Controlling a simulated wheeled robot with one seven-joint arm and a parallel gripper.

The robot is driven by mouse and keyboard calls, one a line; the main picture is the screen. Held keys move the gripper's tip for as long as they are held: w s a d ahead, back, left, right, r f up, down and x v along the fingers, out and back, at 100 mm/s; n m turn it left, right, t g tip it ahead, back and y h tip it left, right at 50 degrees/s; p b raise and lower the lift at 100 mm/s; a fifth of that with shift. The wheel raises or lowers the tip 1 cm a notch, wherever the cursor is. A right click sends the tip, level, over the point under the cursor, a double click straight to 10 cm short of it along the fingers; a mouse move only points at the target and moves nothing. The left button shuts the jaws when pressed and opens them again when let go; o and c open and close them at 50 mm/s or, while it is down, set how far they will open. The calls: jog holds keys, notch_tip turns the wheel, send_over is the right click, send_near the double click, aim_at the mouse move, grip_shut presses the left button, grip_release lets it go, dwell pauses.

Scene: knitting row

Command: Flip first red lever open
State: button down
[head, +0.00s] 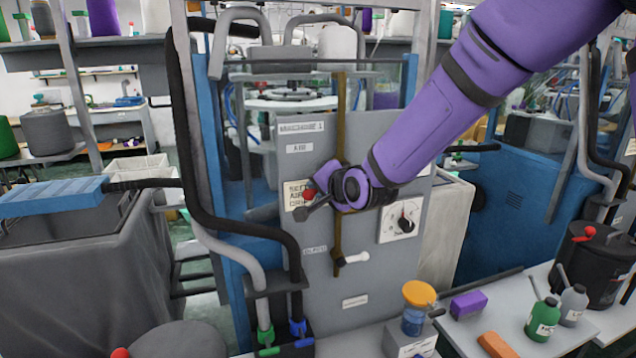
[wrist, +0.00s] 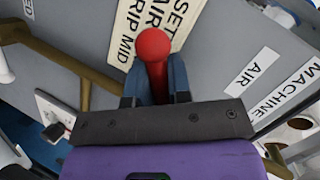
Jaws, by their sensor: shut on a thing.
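A red-knobbed lever (head: 309,195) sits on the grey machine panel (head: 375,285), beside a label that reads roughly "SET AIR GRIP MID". In the wrist view the red ball knob (wrist: 152,46) and its red stem stand between my two fingers. My gripper (wrist: 157,85) is shut on the lever's stem, just below the knob. In the head view my gripper (head: 318,198) is at the panel, and my wrist partly hides the lever and label.
A brass vertical rod (head: 339,120) runs behind my wrist. A dial (head: 404,222) is to the right and a white-handled lever (head: 353,258) below. Black hoses (head: 185,130) hang on the left. A bench with bottles (head: 543,318) stands at lower right.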

jog(key=shift+s+a+f+n, duration=0.2)
jog(key=shift+s+f+n, duration=0.1)
jog(key=shift+f, duration=0.2)
jog(key=c, duration=1.1)
grip_release()
jog(key=shift+o, duration=0.2)
jog(key=shift+w+r, duration=0.1)
jog(key=shift+d+r, duration=0.2)
jog(key=shift+d, duration=0.05)
jog(key=v, duration=1)
jog(key=shift+s, duration=0.3)
jog(key=shift+a, duration=0.1)
